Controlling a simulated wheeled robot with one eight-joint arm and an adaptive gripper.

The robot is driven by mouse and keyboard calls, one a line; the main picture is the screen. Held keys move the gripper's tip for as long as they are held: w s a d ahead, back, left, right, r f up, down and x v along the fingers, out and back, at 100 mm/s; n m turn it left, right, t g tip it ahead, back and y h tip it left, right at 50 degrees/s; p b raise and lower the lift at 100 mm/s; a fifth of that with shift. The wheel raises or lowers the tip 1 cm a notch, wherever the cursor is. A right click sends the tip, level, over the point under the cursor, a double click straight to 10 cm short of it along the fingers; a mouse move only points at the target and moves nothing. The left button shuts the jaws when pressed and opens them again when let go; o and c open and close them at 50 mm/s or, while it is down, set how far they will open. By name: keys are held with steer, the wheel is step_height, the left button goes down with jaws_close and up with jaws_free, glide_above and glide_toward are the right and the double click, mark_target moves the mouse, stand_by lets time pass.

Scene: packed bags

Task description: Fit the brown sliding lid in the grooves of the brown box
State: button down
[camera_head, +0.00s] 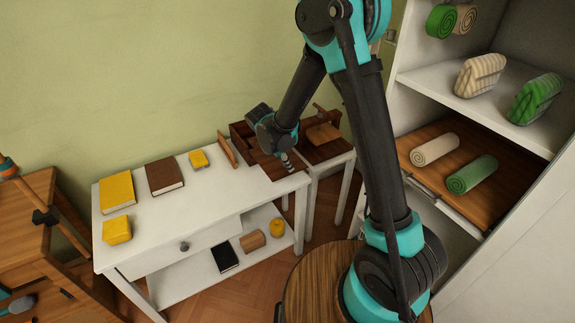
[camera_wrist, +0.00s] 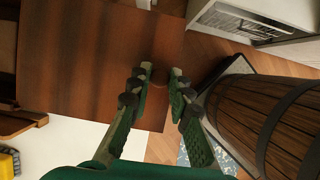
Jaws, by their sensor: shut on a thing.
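The brown sliding lid (camera_wrist: 95,60) is a flat, dark reddish-brown panel filling much of the wrist view. The brown box (camera_head: 240,131) is at the table's back right, partly hidden by my arm. I cannot tell whether the lid's edges sit in the grooves.
A second brown wooden container (camera_head: 322,150) stands on a small white stand to the right. Books (camera_head: 164,175) and yellow items (camera_head: 198,159) lie on the white table (camera_head: 215,195). A wooden barrel (camera_wrist: 270,115) is close to my gripper's right. Shelves (camera_head: 470,165) hold rolled towels.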

steer(key=shift+s+d, duration=0.15)
steer(key=shift+s, duration=0.1)
stand_by(1.5)
steer(key=shift+w+a, duration=1.25)
steer(key=shift+w, duration=0.65)
steer(key=shift+w+a, duration=1.3)
steer(key=shift+w, duration=0.6)
steer(key=shift+w+a, duration=1.25)
steer(key=shift+w, duration=0.65)
stand_by(0.5)
